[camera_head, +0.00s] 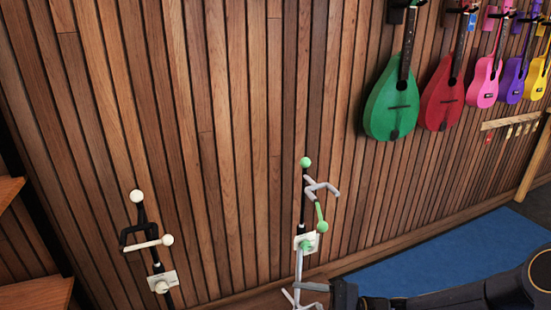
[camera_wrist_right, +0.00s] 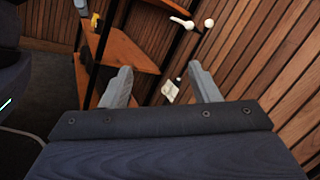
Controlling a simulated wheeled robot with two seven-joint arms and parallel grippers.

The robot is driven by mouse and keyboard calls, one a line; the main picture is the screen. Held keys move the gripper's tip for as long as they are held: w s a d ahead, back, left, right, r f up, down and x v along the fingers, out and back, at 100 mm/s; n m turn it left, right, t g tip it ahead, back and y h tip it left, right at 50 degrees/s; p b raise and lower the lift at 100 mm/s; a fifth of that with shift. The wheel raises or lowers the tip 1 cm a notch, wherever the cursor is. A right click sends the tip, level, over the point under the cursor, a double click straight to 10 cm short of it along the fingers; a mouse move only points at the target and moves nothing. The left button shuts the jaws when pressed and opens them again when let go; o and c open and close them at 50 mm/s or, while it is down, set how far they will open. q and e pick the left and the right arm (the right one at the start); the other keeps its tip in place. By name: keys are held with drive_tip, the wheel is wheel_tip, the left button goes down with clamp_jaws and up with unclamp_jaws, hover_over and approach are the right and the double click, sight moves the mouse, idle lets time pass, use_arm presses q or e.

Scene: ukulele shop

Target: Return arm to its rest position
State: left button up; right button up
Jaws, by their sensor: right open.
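My right gripper (camera_wrist_right: 160,69) is open in the right wrist view, with its two grey fingers wide apart and nothing between them. In the head view, my dark right arm (camera_head: 440,298) enters along the bottom right edge. A grey finger-like piece at its left end overlaps the foot of a stand, and I cannot tell whether they touch. My left arm and gripper are not in view.
A black stand with white knobs (camera_head: 138,197) and a grey-green stand (camera_head: 305,162) stand before the slatted wood wall. Wooden shelves (camera_head: 35,293) are at the left. Ukuleles (camera_head: 392,105) hang upper right above a blue mat (camera_head: 430,258).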

drive_tip(key=s+d+r+n+g+h, duration=0.15)
drive_tip(key=s+d+n+h, duration=0.25)
drive_tip(key=s+n+h, duration=0.55)
drive_tip(key=s+d+n+t+h, duration=0.2)
drive_tip(key=s+d+t+h, duration=0.45)
drive_tip(key=d, duration=0.45)
wheel_tip(320, 180, up, 23)
drive_tip(key=g+p, duration=0.1)
drive_tip(key=p, duration=2.1)
drive_tip(key=shift+s+a, duration=0.15)
drive_tip(key=shift+s, duration=0.15)
drive_tip(key=shift+c, duration=0.5)
